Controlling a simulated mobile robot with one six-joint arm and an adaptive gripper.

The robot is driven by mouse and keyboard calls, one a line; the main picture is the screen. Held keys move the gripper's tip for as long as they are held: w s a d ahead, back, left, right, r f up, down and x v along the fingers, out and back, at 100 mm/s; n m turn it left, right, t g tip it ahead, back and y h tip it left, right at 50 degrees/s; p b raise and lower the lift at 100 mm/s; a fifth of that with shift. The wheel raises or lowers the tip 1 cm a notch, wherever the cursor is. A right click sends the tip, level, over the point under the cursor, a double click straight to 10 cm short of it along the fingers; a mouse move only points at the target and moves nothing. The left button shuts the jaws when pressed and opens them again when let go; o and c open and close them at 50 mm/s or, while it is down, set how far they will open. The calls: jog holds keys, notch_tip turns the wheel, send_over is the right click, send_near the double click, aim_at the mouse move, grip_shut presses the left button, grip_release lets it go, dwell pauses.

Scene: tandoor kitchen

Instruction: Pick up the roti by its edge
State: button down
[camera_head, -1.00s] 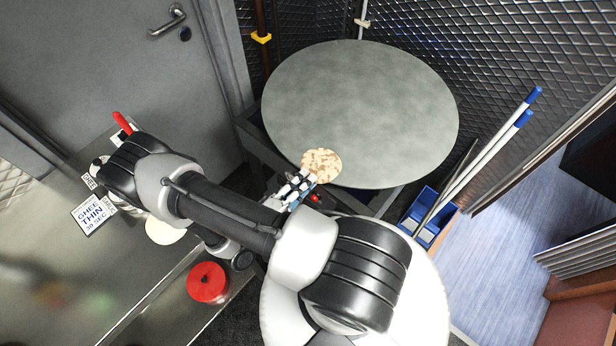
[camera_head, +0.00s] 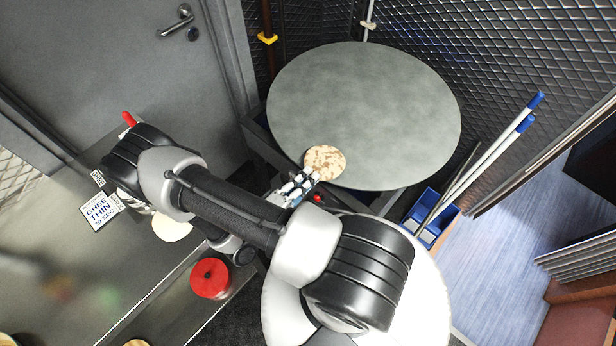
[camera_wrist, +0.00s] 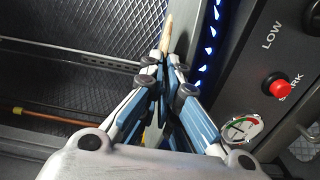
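The roti (camera_head: 325,162), round and pale with brown patches, shows at the front edge of the big round grey griddle plate (camera_head: 364,115) in the head view. My gripper (camera_head: 312,176) is at its near edge. In the wrist view my gripper (camera_wrist: 168,55) has its fingertips together on the roti (camera_wrist: 168,32), seen edge-on as a thin tan strip standing out beyond them. My fingers hide the gripped edge. I cannot tell how far the roti is from the plate.
Blue flames (camera_wrist: 208,50) and a red spark button (camera_wrist: 279,88) are right of my gripper in the wrist view. Left is a steel counter with a pale disc (camera_head: 172,227), red lidded pot (camera_head: 210,278) and ghee sign (camera_head: 100,210). A blue bin (camera_head: 430,218) with poles stands right.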

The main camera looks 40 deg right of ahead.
jog(key=a+r, duration=0.2)
jog(key=a, duration=0.5)
jog(key=s+a+r+p, duration=0.1)
jog(key=a+r, duration=0.2)
jog(key=a, duration=0.4)
